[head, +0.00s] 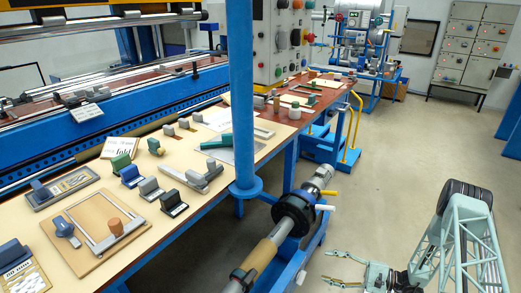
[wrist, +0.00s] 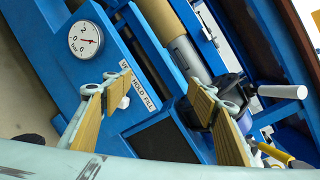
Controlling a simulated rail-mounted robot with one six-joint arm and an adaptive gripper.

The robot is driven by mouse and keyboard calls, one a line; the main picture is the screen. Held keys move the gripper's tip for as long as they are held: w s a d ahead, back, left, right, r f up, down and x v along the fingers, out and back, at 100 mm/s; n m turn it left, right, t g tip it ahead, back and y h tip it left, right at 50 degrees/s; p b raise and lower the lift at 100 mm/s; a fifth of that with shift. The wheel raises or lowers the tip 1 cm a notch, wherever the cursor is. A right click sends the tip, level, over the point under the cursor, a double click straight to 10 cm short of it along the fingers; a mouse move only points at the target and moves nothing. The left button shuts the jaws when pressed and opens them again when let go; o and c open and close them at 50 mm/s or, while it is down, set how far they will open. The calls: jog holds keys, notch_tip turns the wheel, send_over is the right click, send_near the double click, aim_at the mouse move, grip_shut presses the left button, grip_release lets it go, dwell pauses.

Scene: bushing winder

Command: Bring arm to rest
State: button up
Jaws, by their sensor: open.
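My gripper (head: 328,267) is low at the bottom right of the head view, with my pale green lattice arm behind it to the right. Its two fingers are spread apart with nothing between them. In the wrist view my gripper (wrist: 160,88) shows two tan-padded fingers, wide apart and empty. Beyond them is a blue machine frame (wrist: 110,45) with a round dial gauge (wrist: 86,40) and a lettered label. I cannot tell the exact distance from the fingers to the frame.
A workbench (head: 215,215) with several blocks and trays fills the left. A blue post (head: 241,100) rises at its edge. A shaft with a black collar (head: 293,213) and white-tipped handle juts out left of my gripper. Open floor (head: 400,150) lies behind and right.

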jog(key=s+a+r+n+g+h, duration=0.1)
jog(key=a+r+n+g+h, duration=0.2)
jog(key=r, duration=1.4)
jog(key=s+a+r+n+g, duration=0.2)
jog(key=a+r+n+g, duration=0.15)
jog(key=r, duration=1.35)
jog(key=s+a+r+n+g+h, duration=0.1)
jog(key=s+a+r+h, duration=0.1)
jog(key=s+r, duration=0.5)
jog(key=s+a+r+n+g+h, duration=0.1)
jog(key=s+a+r+n+h, duration=0.15)
jog(key=r, duration=0.75)
jog(key=s+r+n+t+h, duration=0.1)
jog(key=s+r, duration=0.4)
jog(key=s, duration=0.5)
jog(key=s+d+r+t+h, duration=0.1)
jog(key=s+r+t+h, duration=0.2)
jog(key=s+r, duration=0.3)
jog(key=s+d+r+n+t+h, duration=0.1)
jog(key=s+r+h, duration=0.3)
jog(key=s, duration=1.1)
jog(key=shift+r+n+t, duration=0.3)
jog(key=shift+r+t, duration=0.45)
jog(key=shift+r, duration=0.5)
